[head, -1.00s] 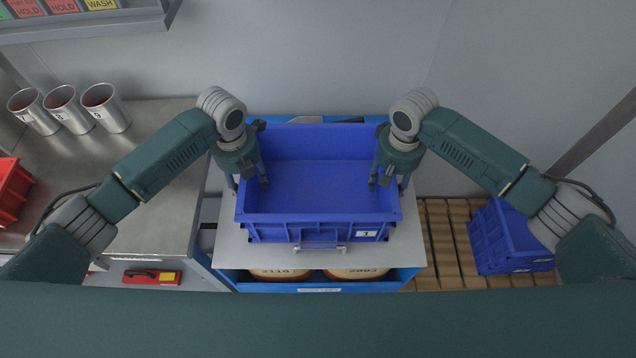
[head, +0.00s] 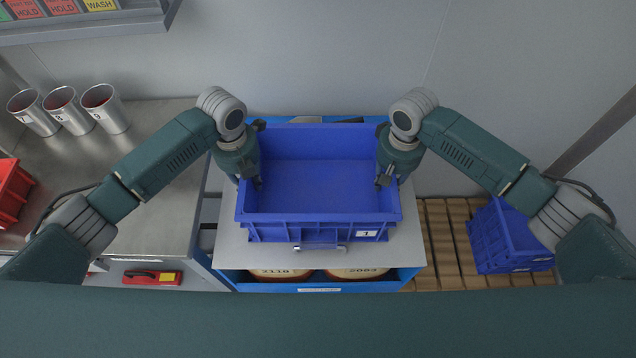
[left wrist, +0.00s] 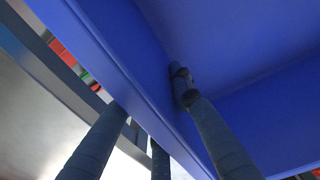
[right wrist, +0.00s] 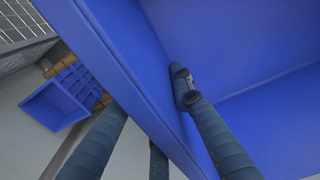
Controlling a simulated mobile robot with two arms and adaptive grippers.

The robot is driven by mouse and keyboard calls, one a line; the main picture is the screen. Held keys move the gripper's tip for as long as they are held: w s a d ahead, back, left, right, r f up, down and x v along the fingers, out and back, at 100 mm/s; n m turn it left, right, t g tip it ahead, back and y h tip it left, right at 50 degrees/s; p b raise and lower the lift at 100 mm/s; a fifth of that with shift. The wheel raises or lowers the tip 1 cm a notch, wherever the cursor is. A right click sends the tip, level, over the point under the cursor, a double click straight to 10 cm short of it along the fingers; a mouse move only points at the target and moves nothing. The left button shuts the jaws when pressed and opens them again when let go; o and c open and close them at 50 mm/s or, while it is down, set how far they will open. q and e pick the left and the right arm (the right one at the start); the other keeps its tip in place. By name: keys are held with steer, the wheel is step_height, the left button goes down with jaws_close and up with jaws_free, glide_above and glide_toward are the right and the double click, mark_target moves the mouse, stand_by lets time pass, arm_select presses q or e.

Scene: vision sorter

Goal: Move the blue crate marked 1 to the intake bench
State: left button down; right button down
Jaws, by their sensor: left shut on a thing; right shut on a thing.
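The blue crate marked 1 (head: 318,190) is empty and sits level at the middle of the head view, over a grey-topped stand (head: 232,252) with a blue frame. Its white label with a 1 is at the front right. My left gripper (head: 250,182) is shut on the crate's left wall, with fingers on both sides of it, as the left wrist view (left wrist: 150,125) shows. My right gripper (head: 390,180) is shut on the right wall the same way, seen in the right wrist view (right wrist: 150,125). Whether the crate touches the stand's top is hard to tell.
A steel bench (head: 150,215) at left holds several metal cups (head: 62,108) and a red bin (head: 10,195). Another blue crate (head: 508,240) lies on the slatted pallet (head: 440,235) at right. Round containers (head: 355,273) sit inside the stand. A shelf (head: 90,28) overhangs the back left.

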step_height(320, 180, up, 5)
steer(key=p, duration=0.4)
steer(key=shift+w+p, duration=0.1)
steer(key=shift+p, duration=0.2)
